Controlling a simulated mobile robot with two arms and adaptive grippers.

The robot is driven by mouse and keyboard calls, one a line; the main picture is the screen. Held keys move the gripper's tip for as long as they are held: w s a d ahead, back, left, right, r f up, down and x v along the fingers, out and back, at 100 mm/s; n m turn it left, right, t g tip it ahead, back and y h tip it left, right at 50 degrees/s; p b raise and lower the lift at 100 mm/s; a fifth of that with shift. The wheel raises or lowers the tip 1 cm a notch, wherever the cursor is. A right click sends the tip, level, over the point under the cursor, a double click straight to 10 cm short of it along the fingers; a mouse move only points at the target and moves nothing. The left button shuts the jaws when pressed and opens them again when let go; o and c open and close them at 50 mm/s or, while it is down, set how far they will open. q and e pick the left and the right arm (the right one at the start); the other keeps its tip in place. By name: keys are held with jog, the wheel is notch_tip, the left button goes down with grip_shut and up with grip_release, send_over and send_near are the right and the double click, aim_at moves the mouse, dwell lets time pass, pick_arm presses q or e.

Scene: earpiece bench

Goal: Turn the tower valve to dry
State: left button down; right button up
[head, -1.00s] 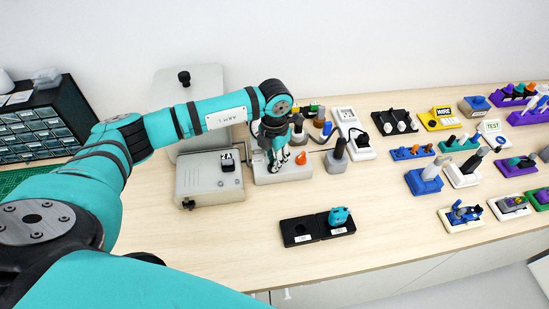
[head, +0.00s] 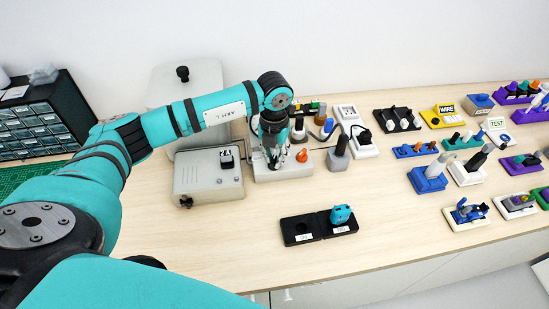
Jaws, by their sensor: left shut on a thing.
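The light grey tower base (head: 298,170) stands at the back of the bench, right of the grey box, with an orange knob (head: 302,156) on its right part. My left gripper (head: 274,163) reaches down over the left part of this base. Its fingers are shut on a small part there, which I take to be the tower valve. The fingers hide the valve, so I cannot read its setting. My right gripper is not in view.
A dark tool in a grey holder (head: 338,158) is close on the right. A black tray (head: 303,230) holds a teal piece.

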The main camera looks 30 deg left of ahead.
pick_arm(q)
jog(key=n+b, duration=0.1)
jog(key=n, duration=0.3)
jog(key=shift+a+n, duration=0.15)
jog(key=shift+n, duration=0.25)
jog(key=shift+r, duration=0.1)
jog(key=c, duration=1.4)
grip_release()
jog(key=shift+o, duration=0.2)
notch_tip(320, 180, up, 12)
